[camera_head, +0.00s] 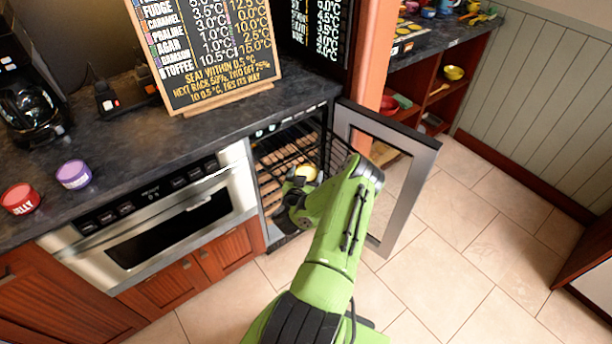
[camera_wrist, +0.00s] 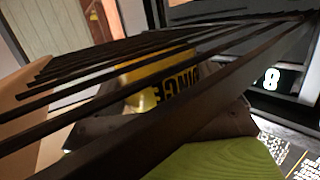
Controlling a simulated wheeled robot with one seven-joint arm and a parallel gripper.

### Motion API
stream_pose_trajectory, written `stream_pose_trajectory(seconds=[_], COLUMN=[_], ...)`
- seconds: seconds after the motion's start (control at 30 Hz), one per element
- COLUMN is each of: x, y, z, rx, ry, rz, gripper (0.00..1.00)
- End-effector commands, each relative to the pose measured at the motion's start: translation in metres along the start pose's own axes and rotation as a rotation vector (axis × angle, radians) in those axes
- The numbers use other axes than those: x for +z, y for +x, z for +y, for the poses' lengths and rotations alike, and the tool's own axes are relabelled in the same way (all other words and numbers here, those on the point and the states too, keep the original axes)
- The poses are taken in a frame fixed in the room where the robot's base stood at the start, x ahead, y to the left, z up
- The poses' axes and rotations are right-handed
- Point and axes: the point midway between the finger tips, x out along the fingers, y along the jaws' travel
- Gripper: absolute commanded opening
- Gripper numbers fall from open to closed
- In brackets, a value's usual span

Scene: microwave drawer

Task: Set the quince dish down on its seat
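The quince dish is yellow with dark lettering; it shows behind rack bars in the wrist view (camera_wrist: 160,80) and as a small pale-yellow shape inside the open cabinet in the head view (camera_head: 306,172). My gripper (camera_head: 297,184) reaches into the cabinet. Its dark fingers lie on both sides of the dish and appear shut on it. The wire rack (camera_head: 283,150) has dark bars, which cross in front of the dish in the wrist view (camera_wrist: 70,72). The seat under the dish is hidden, and I cannot tell whether the dish touches anything below.
The cabinet door (camera_head: 408,190) stands open to the right of my arm. The microwave drawer (camera_head: 165,222) is shut at the left. The tiled floor at right is clear.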

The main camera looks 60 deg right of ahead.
Motion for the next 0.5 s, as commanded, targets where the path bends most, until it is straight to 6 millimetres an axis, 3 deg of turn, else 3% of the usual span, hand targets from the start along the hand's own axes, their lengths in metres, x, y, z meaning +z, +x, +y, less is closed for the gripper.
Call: stream_pose_trajectory(seconds=[0.1,0.33,0.5], x=[0.000,-0.003,-0.004], y=[0.000,-0.001,-0.032], z=[0.000,0.000,-0.002], rx=[0.000,0.000,-0.007], ry=[0.000,0.001,-0.004], rz=[0.000,0.000,-0.003], gripper=[1.00,1.00,1.00])
